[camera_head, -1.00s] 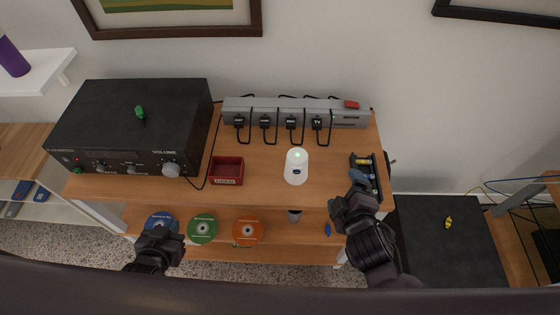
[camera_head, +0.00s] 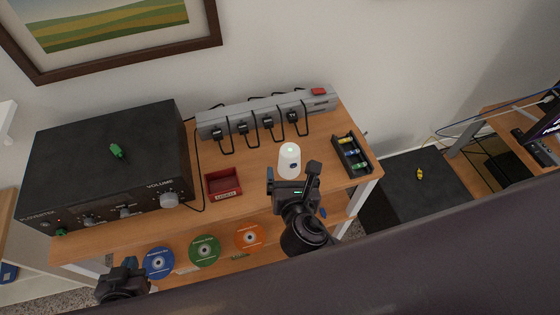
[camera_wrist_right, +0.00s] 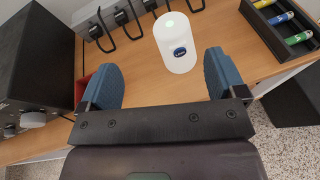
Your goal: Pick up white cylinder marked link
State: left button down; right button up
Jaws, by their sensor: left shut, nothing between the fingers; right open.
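The white cylinder (camera_head: 289,160) stands upright on the wooden shelf top, with a green light on top. In the right wrist view the cylinder (camera_wrist_right: 175,43) shows a dark blue label, its lettering too small to read surely. My right gripper (camera_head: 292,172) is open just in front of the cylinder. In the wrist view its two blue-padded fingers (camera_wrist_right: 165,80) are spread, with the cylinder beyond the tips, between their lines and not touched. My left gripper (camera_head: 130,268) is low at the left, shut and empty, in front of the shelf.
A black amplifier (camera_head: 105,165) stands at the left, with a red box (camera_head: 222,184) beside it. A grey power strip (camera_head: 265,112) with black plugs lies behind the cylinder. A black battery tray (camera_head: 352,154) sits to its right. Several discs (camera_head: 204,250) are on the lower shelf.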

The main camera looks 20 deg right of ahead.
aim_at(291, 153)
jog(key=shift+n, duration=0.7)
jog(key=x, duration=0.5)
jog(key=shift+w+d+f, duration=0.15)
jog(key=shift+d, duration=0.25)
jog(key=shift+d+f+b+x, duration=0.1)
jog(key=shift+f+b+x, duration=0.05)
jog(key=shift+x, duration=0.75)
jog(key=shift+d+f+b+x, duration=0.1)
jog(key=shift+b+x, duration=0.1)
jog(key=shift+x, duration=0.7)
jog(key=shift+d+f+b+x, duration=0.1)
jog(key=shift+f+b+x, duration=0.05)
jog(key=shift+x, duration=0.75)
jog(key=shift+s, duration=0.2)
jog(key=shift+c, duration=0.5)
jog(key=shift+r, duration=0.1)
jog(key=c, duration=1.1)
